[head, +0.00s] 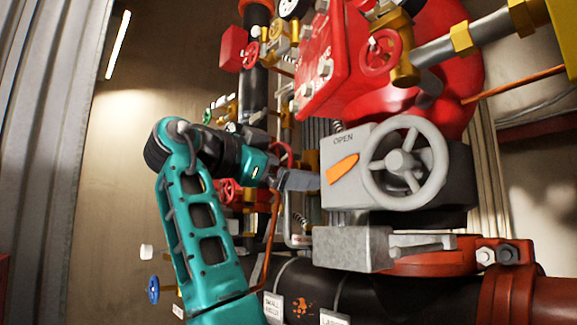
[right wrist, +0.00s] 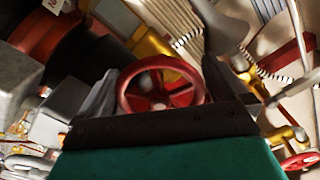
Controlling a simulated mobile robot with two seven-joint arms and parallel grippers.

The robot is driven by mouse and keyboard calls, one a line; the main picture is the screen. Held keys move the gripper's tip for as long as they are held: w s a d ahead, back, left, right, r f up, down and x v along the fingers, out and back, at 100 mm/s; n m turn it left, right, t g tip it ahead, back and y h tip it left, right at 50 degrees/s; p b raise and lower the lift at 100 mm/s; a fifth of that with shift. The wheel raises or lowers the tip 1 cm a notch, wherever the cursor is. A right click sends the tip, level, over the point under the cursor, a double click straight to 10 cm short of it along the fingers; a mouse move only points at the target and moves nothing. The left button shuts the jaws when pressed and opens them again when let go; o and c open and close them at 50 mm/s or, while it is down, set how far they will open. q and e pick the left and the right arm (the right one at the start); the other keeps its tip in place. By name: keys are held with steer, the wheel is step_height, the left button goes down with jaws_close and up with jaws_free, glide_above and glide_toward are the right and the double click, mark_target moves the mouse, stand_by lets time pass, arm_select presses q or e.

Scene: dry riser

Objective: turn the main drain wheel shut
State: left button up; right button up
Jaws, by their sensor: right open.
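A red handwheel (right wrist: 132,98) stands between the fingers of my right gripper (right wrist: 158,85) in the right wrist view. One finger is on each side of its rim, and I cannot tell whether they touch it. In the head view my right gripper (head: 300,180) reaches in behind the grey gearbox, its fingertips by the box's left edge. A red wheel (head: 281,152) shows partly just behind the gripper, mostly hidden by it. No label marks which wheel is the main drain. My right gripper is open. My left gripper is not in view.
A grey gearbox (head: 338,194) marked OPEN, with an orange pointer and large grey wheel (head: 434,183), stands close right of the gripper. Red wheels (head: 229,190), brass fittings and an orange pipe (head: 271,229) crowd around. Open wall lies left.

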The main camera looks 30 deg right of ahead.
steer(key=s+a, duration=0.1)
steer(key=a, duration=1.1)
steer(key=shift+a, duration=0.4)
